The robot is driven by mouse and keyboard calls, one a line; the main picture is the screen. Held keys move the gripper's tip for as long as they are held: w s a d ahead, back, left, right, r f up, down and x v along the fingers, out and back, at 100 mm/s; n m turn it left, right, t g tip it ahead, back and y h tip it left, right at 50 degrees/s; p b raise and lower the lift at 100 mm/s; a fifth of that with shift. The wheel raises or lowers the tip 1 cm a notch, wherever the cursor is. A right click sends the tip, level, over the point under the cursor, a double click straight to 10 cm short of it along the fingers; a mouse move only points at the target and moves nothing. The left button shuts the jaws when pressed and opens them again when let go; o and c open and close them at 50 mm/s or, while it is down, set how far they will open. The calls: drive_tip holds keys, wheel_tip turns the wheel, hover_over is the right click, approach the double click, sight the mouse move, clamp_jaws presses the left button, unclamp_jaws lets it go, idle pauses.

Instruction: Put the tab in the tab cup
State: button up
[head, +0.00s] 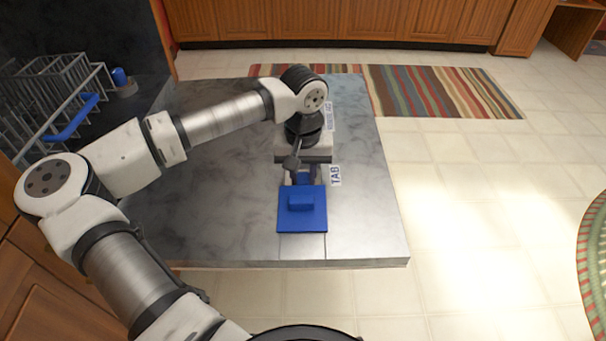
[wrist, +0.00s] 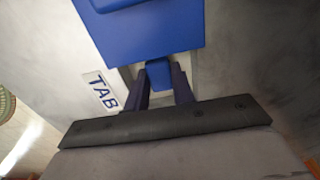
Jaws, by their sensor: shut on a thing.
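A flat blue square piece (head: 302,223) with a raised blue block on top lies over a pale strip on the grey table, by a label reading TAB (head: 335,175). My gripper (head: 304,178) points down at its far edge. In the wrist view, the fingers of my gripper (wrist: 160,85) are shut on a small blue block, the tab (wrist: 158,73), at the edge of the blue square piece (wrist: 150,35). I cannot tell whether the two are joined. No cup is clearly recognisable; a small blue object on a grey base (head: 120,77) stands at the far left.
A wire rack (head: 55,95) with a blue handle bar (head: 72,118) stands left of the grey table (head: 365,220). A second label (head: 328,117) lies farther back, partly hidden by my arm. The table's right side is clear. A striped rug (head: 430,92) lies beyond.

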sight(303, 177)
drive_tip(key=shift+f, duration=0.15)
drive_tip(key=o, duration=1)
drive_tip(key=shift+c, duration=0.2)
wheel_tip(303, 177, up, 12)
drive_tip(key=p, duration=0.3)
drive_tip(key=shift+r, duration=0.2)
